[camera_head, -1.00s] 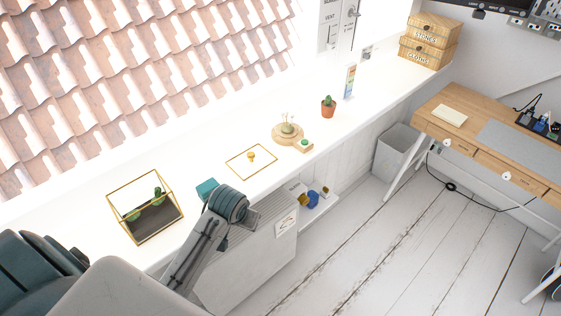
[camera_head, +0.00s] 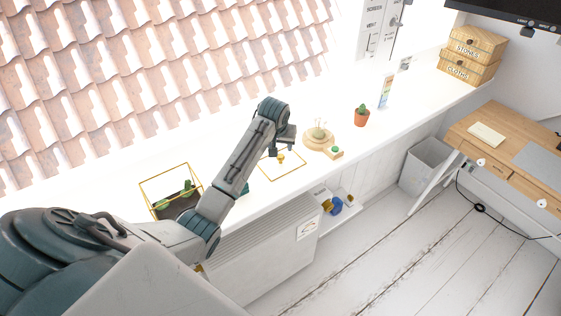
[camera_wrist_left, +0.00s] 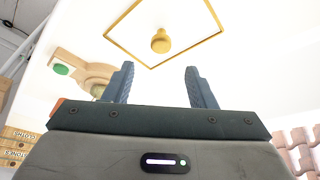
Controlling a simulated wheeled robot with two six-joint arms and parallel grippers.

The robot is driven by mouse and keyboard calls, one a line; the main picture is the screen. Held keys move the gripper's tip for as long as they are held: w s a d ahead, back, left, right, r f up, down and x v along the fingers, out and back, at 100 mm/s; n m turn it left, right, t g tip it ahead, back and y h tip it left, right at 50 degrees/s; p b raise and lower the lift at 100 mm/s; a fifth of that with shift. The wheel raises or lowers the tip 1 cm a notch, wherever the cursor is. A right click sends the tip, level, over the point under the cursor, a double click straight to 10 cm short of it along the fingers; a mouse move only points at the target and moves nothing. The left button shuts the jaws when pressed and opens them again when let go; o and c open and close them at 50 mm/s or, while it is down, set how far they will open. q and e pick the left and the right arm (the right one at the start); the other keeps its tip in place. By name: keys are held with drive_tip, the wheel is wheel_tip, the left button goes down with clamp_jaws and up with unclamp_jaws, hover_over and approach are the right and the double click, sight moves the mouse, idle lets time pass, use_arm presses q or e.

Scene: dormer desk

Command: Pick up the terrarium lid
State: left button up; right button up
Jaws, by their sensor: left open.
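The terrarium lid is a thin gold-edged pane with a gold knob (camera_head: 281,158), lying flat on the white sill. In the left wrist view the lid (camera_wrist_left: 198,44) shows with its round knob (camera_wrist_left: 161,41) beyond the fingertips. My left gripper (camera_head: 280,148) is over the lid's back part, close to the knob. In the left wrist view its two fingers (camera_wrist_left: 160,80) are apart with nothing between them. The open terrarium (camera_head: 172,192), a gold-framed glass box with cacti, stands to the left, partly hidden by my left arm. My right gripper is not in view.
A round wooden stand with a plant (camera_head: 319,139) and a small wooden piece with a green top (camera_head: 335,152) are just right of the lid. A potted cactus (camera_head: 361,116) stands farther right. A teal block (camera_head: 243,188) is partly behind my arm.

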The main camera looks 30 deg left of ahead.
sight(281, 156)
use_arm(q)
drive_tip(key=shift+w+f, duration=0.25)
drive_tip(key=shift+f, duration=0.45)
drive_tip(key=shift+a+f+p, duration=0.1)
drive_tip(key=shift+f+p, duration=0.25)
drive_tip(key=shift+p, duration=0.1)
drive_tip(key=p+x, duration=0.1)
drive_tip(key=x, duration=0.2)
drive_tip(key=shift+f, duration=0.25)
drive_tip(key=shift+w+f, duration=0.15)
drive_tip(key=shift+f, duration=0.35)
clamp_jaws()
